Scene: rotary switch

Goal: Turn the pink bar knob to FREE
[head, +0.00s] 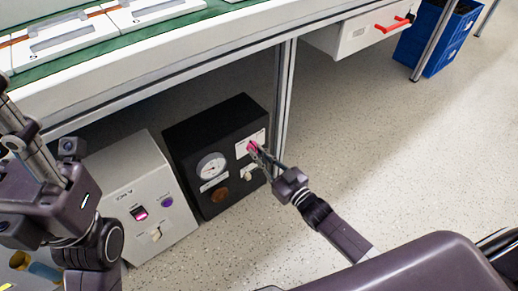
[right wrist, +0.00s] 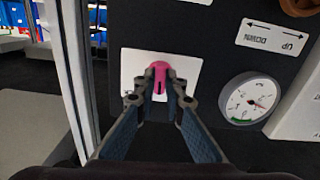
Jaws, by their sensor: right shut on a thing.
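The pink bar knob (head: 252,147) sits on a white label plate (right wrist: 131,61) at the upper right of the black box's front in the head view. In the right wrist view, the knob (right wrist: 160,68) has a dark slot or line running toward the bottom of the picture. My right gripper (right wrist: 160,88) is shut on the knob, one finger on each side. It also shows in the head view (head: 260,154), reaching in from the right. The plate's markings are too small or covered to read. My left arm is at the left of the head view, its gripper fingers not visible.
The black box (head: 186,137) also carries a round gauge (head: 211,166), a brown knob (head: 220,194) and an UP/DOWN label (right wrist: 272,37). A grey box (head: 122,186) stands to its left. A table post (head: 283,95) is close on the right.

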